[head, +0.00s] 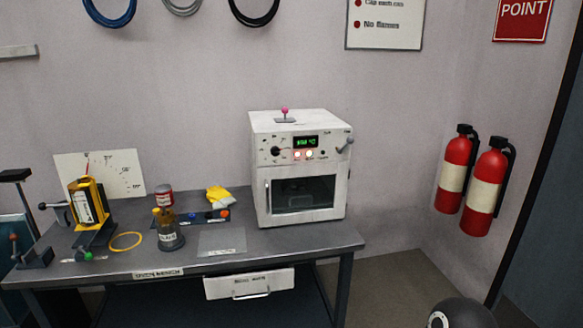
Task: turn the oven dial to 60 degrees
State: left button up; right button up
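The white oven (258,175) stands at the right end of the grey bench in the head view. A small black dial (275,151) sits on the left of its front panel, with faint marks around it. Its pointer direction is too small to read. A green display (306,142) is lit to the right of the dial, but I cannot read its digits surely. Lit lamps (303,155) sit below the display. The oven door (303,221) is shut, with a dark window and a handle at its left. Neither of my grippers is in view.
A lever (346,144) sticks out at the panel's right. Two fire extinguishers (469,190) hang on the right wall.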

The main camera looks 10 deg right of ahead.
aim_at(275, 151)
jog(key=u, duration=0.45)
jog(key=i, duration=1.35)
jog(key=z, duration=0.5)
